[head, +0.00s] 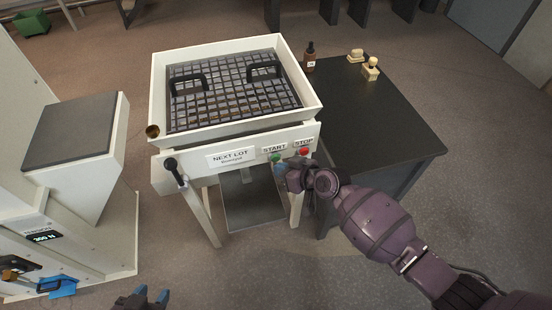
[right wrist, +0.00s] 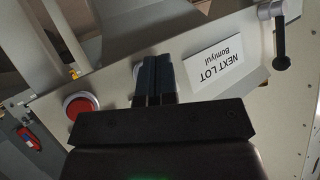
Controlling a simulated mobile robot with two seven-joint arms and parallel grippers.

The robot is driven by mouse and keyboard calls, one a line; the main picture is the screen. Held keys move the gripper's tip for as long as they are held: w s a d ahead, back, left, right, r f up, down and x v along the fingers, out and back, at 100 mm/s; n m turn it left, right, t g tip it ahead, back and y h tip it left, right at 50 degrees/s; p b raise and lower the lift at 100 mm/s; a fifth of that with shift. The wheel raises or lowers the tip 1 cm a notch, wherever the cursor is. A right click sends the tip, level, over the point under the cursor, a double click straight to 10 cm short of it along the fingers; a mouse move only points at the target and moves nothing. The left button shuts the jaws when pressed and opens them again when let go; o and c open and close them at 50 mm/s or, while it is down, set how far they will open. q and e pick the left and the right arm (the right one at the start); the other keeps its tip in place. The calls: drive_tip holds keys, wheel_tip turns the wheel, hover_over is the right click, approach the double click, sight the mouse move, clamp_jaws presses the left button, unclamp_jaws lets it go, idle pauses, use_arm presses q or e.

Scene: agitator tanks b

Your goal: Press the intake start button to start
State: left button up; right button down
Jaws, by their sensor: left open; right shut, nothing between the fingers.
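The intake panel is the white front of a tray stand, with a green START button (head: 275,158) and a red STOP button (head: 304,151) at its right end. My right gripper (head: 280,168) is shut and empty, its tips just below the START button. In the right wrist view the shut fingers (right wrist: 155,68) point at the panel and cover most of that button; I cannot tell whether they touch it. The red STOP button (right wrist: 80,105) shows to their left there. My left gripper (head: 143,298) is open and empty at the bottom edge of the head view.
A NEXT LOT label (head: 231,158) and a black-handled lever (head: 174,170) are on the same panel. A tray with a grid (head: 220,95) sits above. A dark table (head: 375,125) with a bottle (head: 310,58) and stamps stands right. A white machine (head: 75,135) stands left.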

drive_tip(key=shift+s+d, duration=0.1)
drive_tip(key=shift+s, duration=0.1)
use_arm(q)
drive_tip(key=shift+w+r+p, duration=0.25)
drive_tip(key=shift+r+p, duration=0.05)
drive_tip(key=shift+r, duration=0.25)
drive_tip(key=shift+w+r+p, duration=0.25)
drive_tip(key=shift+r+p, duration=0.05)
drive_tip(key=shift+r, duration=0.2)
use_arm(e)
drive_tip(key=s, duration=0.1)
drive_tip(key=s+d, duration=0.1)
drive_tip(key=s, duration=0.2)
drive_tip(key=shift+s+d, duration=0.25)
drive_tip(key=shift+s, duration=0.1)
